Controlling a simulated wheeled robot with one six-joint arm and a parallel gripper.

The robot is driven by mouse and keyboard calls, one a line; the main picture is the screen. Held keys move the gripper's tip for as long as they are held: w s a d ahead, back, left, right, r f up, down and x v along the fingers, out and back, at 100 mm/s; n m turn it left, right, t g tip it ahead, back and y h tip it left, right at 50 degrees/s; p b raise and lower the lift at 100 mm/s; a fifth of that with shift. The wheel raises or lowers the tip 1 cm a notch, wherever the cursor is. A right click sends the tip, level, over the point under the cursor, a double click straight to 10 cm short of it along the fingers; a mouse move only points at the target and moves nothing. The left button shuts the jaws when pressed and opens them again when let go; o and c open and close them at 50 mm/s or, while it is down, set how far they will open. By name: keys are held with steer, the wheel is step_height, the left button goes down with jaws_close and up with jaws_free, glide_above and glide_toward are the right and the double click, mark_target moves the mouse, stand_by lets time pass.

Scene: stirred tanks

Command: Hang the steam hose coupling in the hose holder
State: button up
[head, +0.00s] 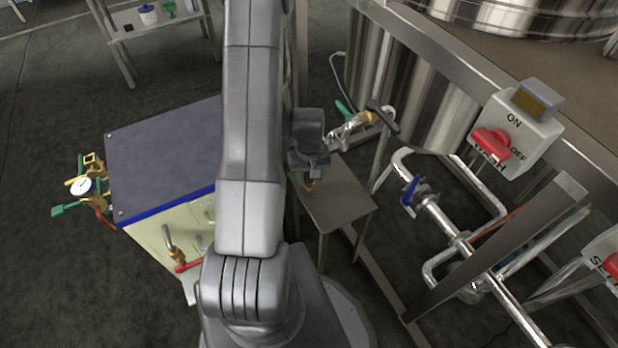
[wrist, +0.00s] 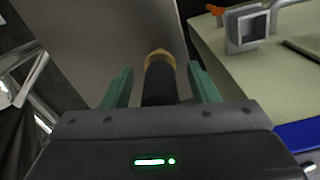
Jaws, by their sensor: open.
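The steam hose coupling (wrist: 160,75), black with a brass end, lies between the two green fingers of my gripper (wrist: 160,88) in the wrist view. The fingers are open, with a gap showing on each side of it. In the head view my gripper (head: 310,172) is over the left part of a small metal table (head: 340,208), and a bit of brass shows just below it. I cannot tell whether the coupling touches the table. A square metal bracket, likely the hose holder (wrist: 246,30), is on the cream cabinet at the upper right of the wrist view.
The cream cabinet (head: 160,248) with a grey top and blue edge stands left of my arm, with a red-handled valve (head: 182,264) on its front. Right are steel pipes, a blue-handled valve (head: 412,192), a frame and a switch box (head: 518,125). A steel tank (head: 400,90) stands behind.

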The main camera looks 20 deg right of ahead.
jaws_close()
